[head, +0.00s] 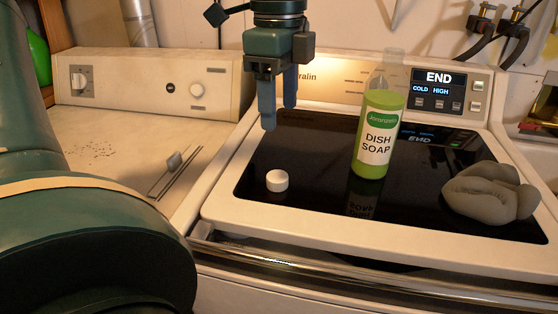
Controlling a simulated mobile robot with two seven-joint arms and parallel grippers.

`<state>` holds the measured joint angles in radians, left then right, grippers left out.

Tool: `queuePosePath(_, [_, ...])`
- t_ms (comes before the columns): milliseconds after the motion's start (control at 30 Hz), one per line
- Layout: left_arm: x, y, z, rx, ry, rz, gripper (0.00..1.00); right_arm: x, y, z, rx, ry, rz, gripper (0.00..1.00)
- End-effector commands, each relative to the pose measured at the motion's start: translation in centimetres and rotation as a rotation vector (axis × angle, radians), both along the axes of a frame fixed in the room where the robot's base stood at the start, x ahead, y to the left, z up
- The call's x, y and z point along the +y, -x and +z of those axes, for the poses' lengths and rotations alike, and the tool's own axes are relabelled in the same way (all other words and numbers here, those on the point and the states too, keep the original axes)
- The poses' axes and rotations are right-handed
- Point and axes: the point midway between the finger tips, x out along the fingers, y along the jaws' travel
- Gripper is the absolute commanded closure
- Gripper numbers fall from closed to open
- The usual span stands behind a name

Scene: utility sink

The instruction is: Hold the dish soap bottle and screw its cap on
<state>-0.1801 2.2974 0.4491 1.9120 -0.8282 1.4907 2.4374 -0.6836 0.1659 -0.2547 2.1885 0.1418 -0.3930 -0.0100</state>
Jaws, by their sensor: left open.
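The dish soap bottle (379,130) stands upright on the black glass lid of the washer. It has a clear top, a green label band and green liquid inside, and no cap shows on its neck. The small white cap (277,181) lies on the glass to the left of the bottle. My left gripper (278,112) hangs from above, fingers pointing down, open and empty. In the picture it is above the cap and left of the bottle, touching neither. My right gripper is not in view.
A grey crumpled cloth-like lump (487,194) lies on the right of the washer lid (320,212). The lit control panel (439,91) stands behind. A second white machine (130,140) is at left. The glass between cap and bottle is clear.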

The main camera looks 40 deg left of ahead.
Motion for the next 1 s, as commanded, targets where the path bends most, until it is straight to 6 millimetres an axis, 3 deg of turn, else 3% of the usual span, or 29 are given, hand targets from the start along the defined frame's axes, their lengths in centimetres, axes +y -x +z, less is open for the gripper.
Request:
queuePosePath(533, [-0.2,0.0,-0.6,0.006,-0.012,-0.009,0.40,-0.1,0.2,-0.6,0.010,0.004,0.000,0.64])
queuePosePath(800, [-0.2,0.1,-5.5,0.009,-0.010,-0.011,0.40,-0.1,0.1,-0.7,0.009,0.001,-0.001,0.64])
queuePosePath(1000, [-0.2,0.1,-7.8,0.006,-0.012,-0.010,0.40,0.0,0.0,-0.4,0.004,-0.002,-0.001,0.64])
